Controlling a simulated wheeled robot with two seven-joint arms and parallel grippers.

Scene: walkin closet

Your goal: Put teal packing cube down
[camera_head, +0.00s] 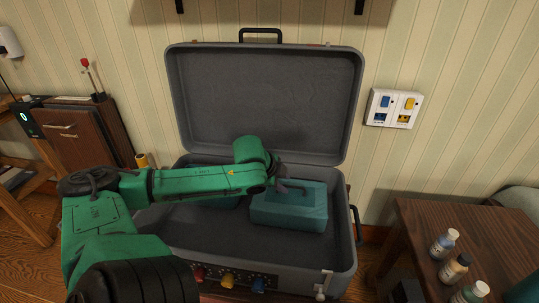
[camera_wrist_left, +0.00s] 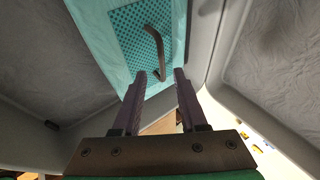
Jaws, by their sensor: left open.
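The teal packing cube (camera_head: 290,212) rests inside the open grey suitcase (camera_head: 345,240), in the right part of its base. My left gripper (camera_head: 285,186) is at the upper left of the cube, close to its handle. In the left wrist view the two fingers (camera_wrist_left: 161,76) are apart, and the teal cube (camera_wrist_left: 122,22) with its dark loop handle (camera_wrist_left: 156,48) lies just beyond the tips. The fingers do not appear closed on the handle. My right gripper is not in view.
Another teal item (camera_head: 215,203) lies left in the suitcase, mostly hidden by my left arm. The raised lid (camera_head: 265,100) stands behind. A wooden table (camera_head: 480,235) with several small bottles is at right, and a brown cabinet (camera_head: 90,135) at left.

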